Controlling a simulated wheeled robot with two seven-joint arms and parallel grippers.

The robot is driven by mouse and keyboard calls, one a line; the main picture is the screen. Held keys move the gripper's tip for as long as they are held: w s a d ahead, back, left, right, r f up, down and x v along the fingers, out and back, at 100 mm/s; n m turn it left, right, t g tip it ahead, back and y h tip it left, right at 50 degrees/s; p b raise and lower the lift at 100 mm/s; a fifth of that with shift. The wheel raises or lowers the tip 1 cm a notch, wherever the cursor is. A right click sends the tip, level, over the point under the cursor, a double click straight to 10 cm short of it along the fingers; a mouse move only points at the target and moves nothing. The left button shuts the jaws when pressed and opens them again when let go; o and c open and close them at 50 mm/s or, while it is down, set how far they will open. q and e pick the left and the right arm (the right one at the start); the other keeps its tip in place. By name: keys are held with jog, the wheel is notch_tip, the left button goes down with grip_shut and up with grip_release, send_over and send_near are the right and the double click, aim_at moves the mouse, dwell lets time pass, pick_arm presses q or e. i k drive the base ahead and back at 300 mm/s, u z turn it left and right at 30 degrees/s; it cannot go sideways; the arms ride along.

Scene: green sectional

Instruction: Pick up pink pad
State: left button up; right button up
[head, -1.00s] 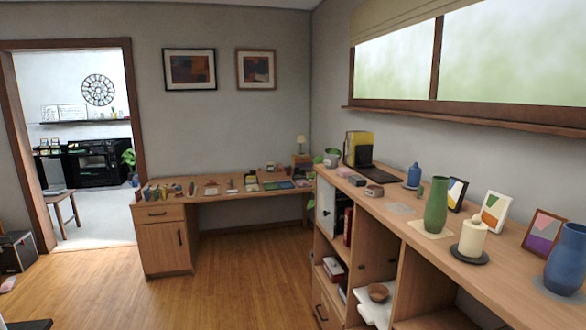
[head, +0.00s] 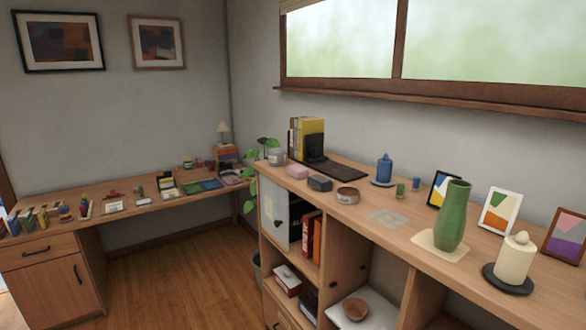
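A small pink block-like item (head: 297,171) lies on the wooden shelf top, beside a dark small box (head: 320,183). A flat pinkish item (head: 232,178) lies at the right end of the desk in the corner. Both are small in the head view, and I cannot tell which of them is the pink pad. Neither of my grippers shows in the head view.
The long shelf unit (head: 405,225) on the right holds a green vase (head: 453,215), a cream candle (head: 515,258), a blue bottle (head: 384,168) and picture frames. The desk (head: 150,203) carries many small items. The wood floor (head: 175,265) between them is clear.

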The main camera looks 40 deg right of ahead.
aim_at(297, 171)
jog(key=z, duration=0.45)
jog(key=i, duration=0.8)
jog(key=z, duration=0.75)
